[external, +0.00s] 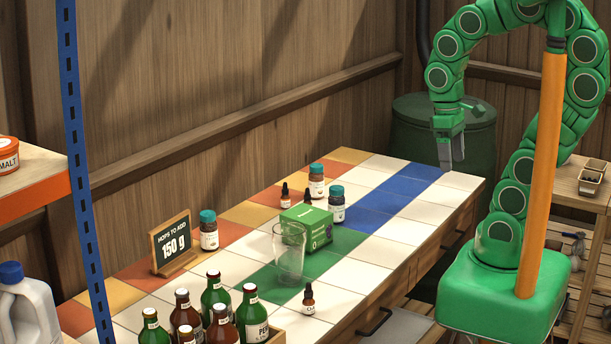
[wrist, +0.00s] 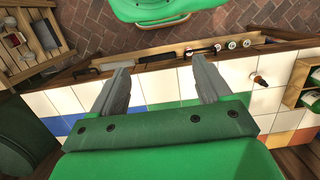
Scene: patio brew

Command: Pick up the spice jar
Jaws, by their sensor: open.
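Three small jars with teal lids stand on the tiled table. One jar (external: 317,183) is at the back, one darker jar (external: 336,205) is just in front of it, and one jar (external: 209,233) is beside the sign. Their labels are too small for me to tell which is the spice jar. My gripper (external: 447,160) is open and empty, pointing down above the table's far right end, well apart from the jars. Its two fingers (wrist: 158,82) show spread in the wrist view, with bare tiles and the table edge between them. No teal-lidded jar shows there.
A green box (external: 306,229) and a clear glass (external: 289,255) stand near the jars. Dropper bottles (external: 308,299) are close by. A wooden sign (external: 171,245) and several capped bottles (external: 250,315) occupy the near end. The right end's tiles are clear.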

